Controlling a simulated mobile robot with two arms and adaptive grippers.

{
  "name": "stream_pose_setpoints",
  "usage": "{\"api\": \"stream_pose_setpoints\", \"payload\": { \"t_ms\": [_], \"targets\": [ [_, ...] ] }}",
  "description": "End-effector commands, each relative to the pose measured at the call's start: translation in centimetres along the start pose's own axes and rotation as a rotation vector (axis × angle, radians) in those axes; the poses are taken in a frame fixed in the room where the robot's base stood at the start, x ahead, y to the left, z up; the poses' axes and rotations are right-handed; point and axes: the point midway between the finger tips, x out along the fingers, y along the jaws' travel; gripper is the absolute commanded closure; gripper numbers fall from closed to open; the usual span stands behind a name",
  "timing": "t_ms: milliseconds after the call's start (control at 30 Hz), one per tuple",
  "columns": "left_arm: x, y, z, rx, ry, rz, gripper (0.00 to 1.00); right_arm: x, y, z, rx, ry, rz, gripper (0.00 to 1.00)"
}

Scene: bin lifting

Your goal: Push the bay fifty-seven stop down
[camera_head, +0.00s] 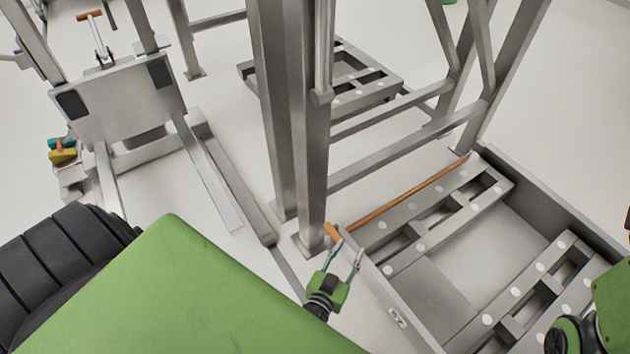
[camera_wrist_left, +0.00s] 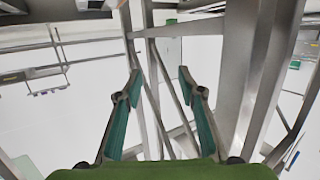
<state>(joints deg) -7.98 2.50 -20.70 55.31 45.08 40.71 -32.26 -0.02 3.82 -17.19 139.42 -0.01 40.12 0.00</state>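The bay with a "57" label (camera_head: 397,317) on its near side wall lies at the lower right in the head view. A long orange bar (camera_head: 415,192) runs along its far edge, with a thicker orange end piece (camera_head: 332,232) beside the foot of a grey post; I take this to be the stop. My left gripper (camera_head: 347,249) is just below that end piece, close to it; I cannot tell whether they touch. In the left wrist view its fingers (camera_wrist_left: 158,82) are spread with nothing held between them. My right gripper's fingers do not show, only green arm parts at the lower right.
Grey posts (camera_head: 298,110) and slanted braces rise behind the left gripper. Slatted grey platforms (camera_head: 440,215) lie inside the bay. A pallet truck (camera_head: 118,100) stands at the upper left. Pale floor (camera_head: 150,195) is open around it.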

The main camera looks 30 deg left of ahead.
Motion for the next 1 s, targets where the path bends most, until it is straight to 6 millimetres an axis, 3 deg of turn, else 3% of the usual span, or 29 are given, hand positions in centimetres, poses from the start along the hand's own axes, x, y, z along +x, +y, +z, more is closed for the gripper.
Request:
{"api": "stream_pose_setpoints", "payload": {
  "t_ms": [33, 100, 433, 800, 1000],
  "targets": [
    [-0.8, 0.2, 0.1, 0.01, -0.04, 0.026, 0.64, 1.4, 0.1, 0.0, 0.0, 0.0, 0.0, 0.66],
    [-1.7, 0.5, 1.2, 0.024, -0.095, 0.063, 0.64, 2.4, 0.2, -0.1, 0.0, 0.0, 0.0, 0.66],
    [-6.2, 0.9, 6.0, 0.069, -0.314, 0.173, 0.64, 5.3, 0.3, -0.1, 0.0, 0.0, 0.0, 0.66],
    [-11.4, 0.1, 10.1, 0.108, -0.523, 0.237, 0.64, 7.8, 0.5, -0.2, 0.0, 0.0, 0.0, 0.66],
    [-13.2, -0.3, 11.4, 0.119, -0.589, 0.25, 0.64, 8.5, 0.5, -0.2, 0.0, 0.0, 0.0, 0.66]
  ]
}}
